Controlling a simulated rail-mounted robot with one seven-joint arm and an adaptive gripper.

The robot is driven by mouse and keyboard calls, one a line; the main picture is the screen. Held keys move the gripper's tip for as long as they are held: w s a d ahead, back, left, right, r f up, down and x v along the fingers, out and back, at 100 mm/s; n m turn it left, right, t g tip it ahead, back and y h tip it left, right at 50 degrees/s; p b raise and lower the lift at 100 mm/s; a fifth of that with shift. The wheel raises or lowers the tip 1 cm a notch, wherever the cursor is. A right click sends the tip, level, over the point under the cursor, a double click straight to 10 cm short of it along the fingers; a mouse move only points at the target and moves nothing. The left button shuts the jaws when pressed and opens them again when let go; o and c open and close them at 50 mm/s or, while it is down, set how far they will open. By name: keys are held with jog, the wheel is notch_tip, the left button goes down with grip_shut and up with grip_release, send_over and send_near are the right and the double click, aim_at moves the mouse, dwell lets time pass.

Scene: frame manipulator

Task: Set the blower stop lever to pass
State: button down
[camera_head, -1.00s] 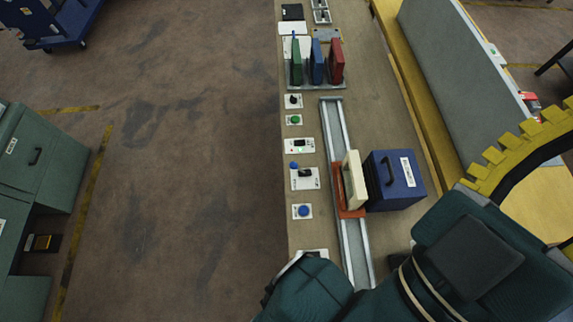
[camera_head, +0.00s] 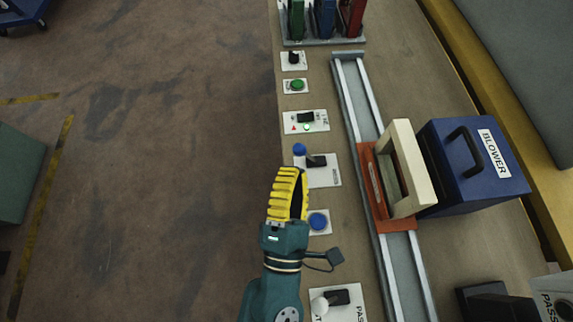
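In the head view, a lever with a white knob (camera_head: 320,306) and a black base (camera_head: 338,297) sits on a white plate (camera_head: 352,288) at the bottom edge. "PASS" is printed at the plate's right, and the knob lies toward the left, where a label is partly cut off. The blue box marked "BLOWER" (camera_head: 462,195) stands at the right, beside a cream frame (camera_head: 401,140) on an orange carriage (camera_head: 402,225). My gripper (camera_head: 288,180), with yellow ribbed fingers, is above the bench's left edge, up and left of the lever. Its finger opening is unclear.
A blue-knobbed lever (camera_head: 299,150), a blue button (camera_head: 318,222), a green button (camera_head: 297,85) and a black knob (camera_head: 293,58) line the bench's left edge. A metal rail (camera_head: 412,275) runs along the bench. Open floor is left.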

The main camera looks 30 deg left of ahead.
aim_at(307, 155)
jog(key=s+a+f+g+b, duration=0.1)
jog(key=f+b, duration=0.4)
jog(key=f, duration=0.5)
jog(key=s+a+f+g+b, duration=0.1)
jog(key=f+b, duration=0.4)
jog(key=f, duration=0.5)
jog(key=shift+s+a+n+g+y, duration=0.3)
jog(key=shift+s+n+y, duration=0.1)
jog(key=shift+s, duration=0.3)
jog(key=p+x, duration=0.2)
jog(key=x, duration=0.2)
jog(key=d+r+p+x, duration=0.1)
jog(key=x, duration=0.3)
jog(key=d+p+x, duration=0.1)
jog(key=p+x, duration=0.1)
jog(key=x, duration=0.2)
jog(key=shift+w+a+r+p, duration=0.1)
jog(key=shift+w+r+p, duration=0.2)
jog(key=shift+w, duration=0.25)
jog(key=shift+w+f, duration=0.1)
jog(key=shift+w, duration=0.25)
